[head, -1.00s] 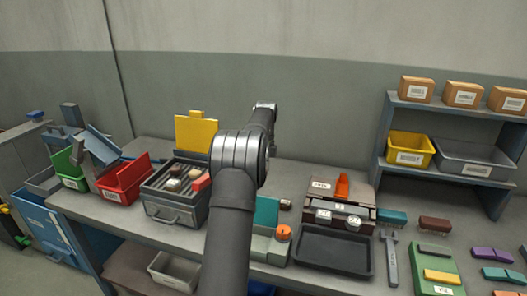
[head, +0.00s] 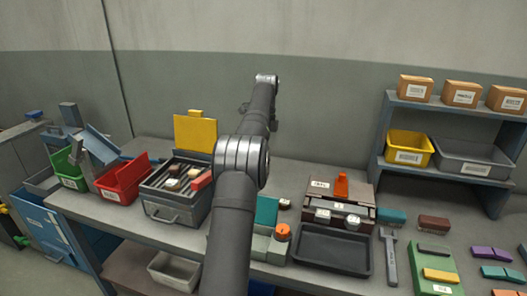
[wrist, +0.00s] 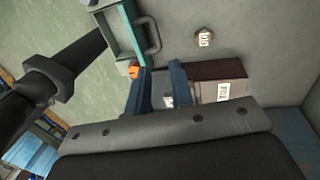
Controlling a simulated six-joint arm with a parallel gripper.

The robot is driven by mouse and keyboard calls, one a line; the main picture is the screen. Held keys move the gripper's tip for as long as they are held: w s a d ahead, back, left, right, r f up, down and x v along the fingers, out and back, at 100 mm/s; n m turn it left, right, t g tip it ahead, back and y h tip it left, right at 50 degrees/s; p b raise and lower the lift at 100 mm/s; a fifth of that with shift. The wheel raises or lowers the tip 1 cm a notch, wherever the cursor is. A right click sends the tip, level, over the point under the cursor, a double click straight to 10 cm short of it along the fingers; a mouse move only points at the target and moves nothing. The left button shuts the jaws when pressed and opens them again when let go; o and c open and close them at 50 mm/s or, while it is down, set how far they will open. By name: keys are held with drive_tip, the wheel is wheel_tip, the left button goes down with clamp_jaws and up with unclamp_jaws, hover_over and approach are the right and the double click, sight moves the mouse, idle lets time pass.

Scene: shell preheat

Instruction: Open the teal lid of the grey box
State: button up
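The grey box (head: 262,245) with the teal lid (head: 267,210) stands on the bench, partly hidden behind my arm in the head view. An orange knob (head: 282,232) is at its right side. In the wrist view the box (wrist: 125,28) is at the upper left, with teal edges, a dark handle (wrist: 154,36) and the orange knob (wrist: 134,70). I cannot tell the lid's exact angle. My gripper (wrist: 162,76) shows two blue fingers apart, with nothing held between them. It is near the orange knob in the picture, not visibly touching the lid. The head view hides it.
A brown labelled case (head: 340,200) and a black tray (head: 334,250) stand right of the box. A grey toolbox (head: 175,212) with a raised yellow lid and a red bin (head: 122,180) stand left. A small round labelled item (wrist: 204,38) is nearby.

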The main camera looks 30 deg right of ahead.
drive_tip(key=shift+d+f, duration=0.1)
drive_tip(key=shift+f, duration=0.05)
drive_tip(key=c, duration=0.3)
drive_tip(key=shift+d+f+n, duration=0.15)
drive_tip(key=shift+f+n, duration=0.15)
drive_tip(key=shift+n, duration=0.4)
clamp_jaws()
drive_tip(key=s+d+f+n+h, duration=0.1)
drive_tip(key=s+d+f+n, duration=0.15)
drive_tip(key=f+n, duration=1.35)
drive_tip(key=shift+s+a+r+m, duration=0.3)
drive_tip(key=shift+s+a, duration=0.1)
drive_tip(key=shift+a, duration=0.15)
drive_tip(key=shift+s+a+r+m, duration=0.15)
drive_tip(key=shift+s+a+m, duration=0.15)
drive_tip(key=shift+s+a, duration=0.15)
